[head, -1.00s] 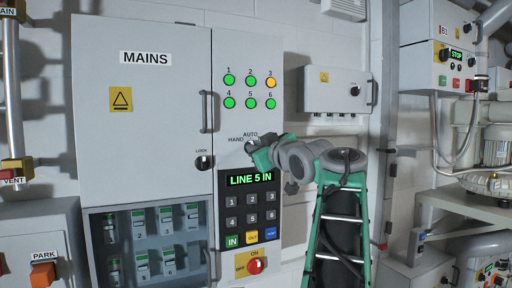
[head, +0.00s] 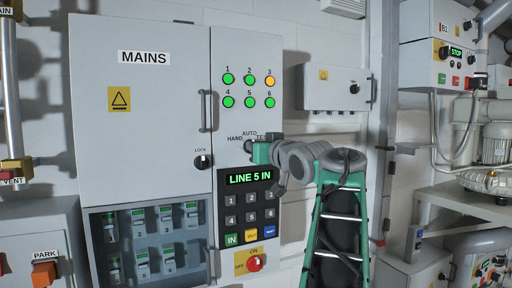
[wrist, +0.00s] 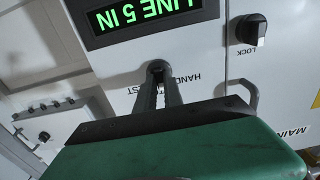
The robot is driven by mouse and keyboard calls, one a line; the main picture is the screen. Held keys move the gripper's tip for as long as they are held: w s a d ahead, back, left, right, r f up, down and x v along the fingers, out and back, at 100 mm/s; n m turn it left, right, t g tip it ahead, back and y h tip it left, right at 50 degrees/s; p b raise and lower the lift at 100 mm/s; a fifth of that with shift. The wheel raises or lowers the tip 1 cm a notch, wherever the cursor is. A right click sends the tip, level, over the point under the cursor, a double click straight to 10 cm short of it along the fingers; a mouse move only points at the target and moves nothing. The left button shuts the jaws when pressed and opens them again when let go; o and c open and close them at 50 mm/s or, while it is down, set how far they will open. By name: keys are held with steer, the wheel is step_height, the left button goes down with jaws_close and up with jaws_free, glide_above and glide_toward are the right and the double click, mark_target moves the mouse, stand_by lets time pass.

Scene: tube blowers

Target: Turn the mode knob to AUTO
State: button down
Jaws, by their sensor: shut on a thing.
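The mode knob is a small dark knob on the grey MAINS cabinet (head: 140,75), between the lamps and the keypad. The labels HAND, AUTO and a partly covered TEST surround it. In the head view my green gripper (head: 251,148) covers most of it. In the wrist view, which is upside down, the mode knob (wrist: 156,67) shows between the tips of my two grey fingers (wrist: 158,78). My gripper is shut on the knob. I cannot tell which label its pointer faces.
A LOCK knob (head: 203,161) is left of the mode knob. The keypad and its green LINE 5 IN display (head: 249,179) are just below. A red knob (head: 254,264) marked ON and OFF is lower. Several lamps (head: 249,91) are above. A smaller box (head: 335,90) is at the right.

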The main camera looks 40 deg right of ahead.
steer(key=c, duration=1.5)
jaws_free()
steer(key=shift+o, duration=0.2)
steer(key=b+v, duration=0.2)
steer(key=v, duration=0.5)
steer(key=shift+s, duration=0.4)
steer(key=shift+a, duration=0.15)
